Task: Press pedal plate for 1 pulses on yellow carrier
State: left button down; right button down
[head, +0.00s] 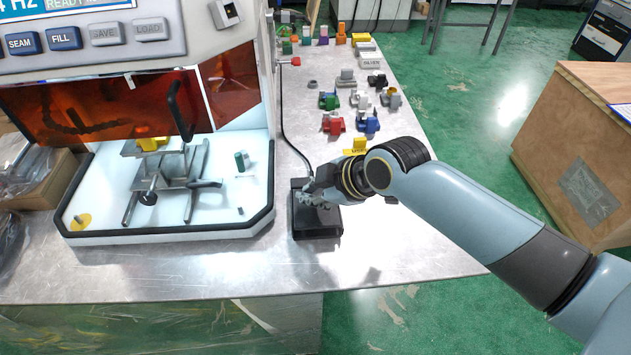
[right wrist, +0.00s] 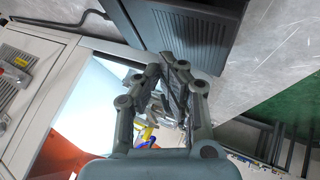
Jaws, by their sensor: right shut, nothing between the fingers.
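The black pedal plate (head: 318,222) lies flat on the metal table, right of the machine's white tray. It also shows at the top of the right wrist view (right wrist: 195,32), with a ribbed top. My right gripper (head: 306,198) is shut and empty, low over the pedal's top. Its fingers in the right wrist view (right wrist: 172,66) overlap the pedal's lower edge; I cannot tell whether they touch it. A yellow carrier piece (head: 152,144) sits on the grey fixture inside the machine, partly hidden by the orange shield. My left gripper is not in view.
The machine (head: 100,75) has an orange shield and labelled buttons such as FILL (head: 64,38). A black cable (head: 284,125) runs back from the pedal. Several coloured parts, including a red one (head: 333,123), stand further back. The table front is clear.

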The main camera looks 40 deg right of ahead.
jog(key=shift+f, duration=0.45)
jog(key=shift+s+a+f+b, duration=0.1)
jog(key=shift+s+f+b, duration=0.1)
jog(key=shift+f+b, duration=0.55)
dwell(1.0)
jog(key=shift+w+r+p, duration=0.15)
jog(key=shift+r+p, duration=1)
jog(key=shift+p, duration=0.1)
jog(key=r+p, duration=0.5)
jog(key=shift+w+d, duration=0.25)
